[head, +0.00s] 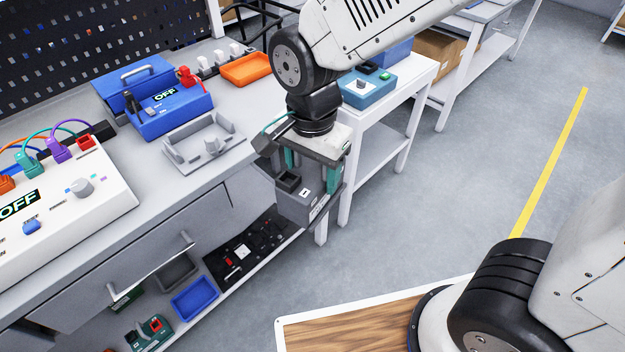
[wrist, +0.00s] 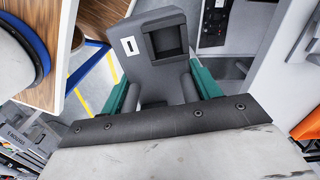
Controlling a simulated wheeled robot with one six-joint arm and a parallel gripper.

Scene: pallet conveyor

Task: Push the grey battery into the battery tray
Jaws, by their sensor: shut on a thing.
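The grey battery (head: 298,208) is a dark grey block with a small white label and a square recess. My gripper (head: 312,178) is shut on it, with a teal finger on each side, and holds it in the air off the front edge of the bench. In the wrist view the battery (wrist: 150,72) sits between the teal fingers of my gripper (wrist: 160,85), its recess and label facing the camera. The battery tray (head: 185,160), light grey with raised walls and a small block inside, lies on the bench to the left of my gripper, apart from the battery.
A blue unit (head: 172,110) with an OFF display stands behind the tray. An orange bin (head: 246,69) lies farther back. A white panel (head: 75,215) with cables is at left. A white side table (head: 385,95) carries a blue box. Open floor lies to the right.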

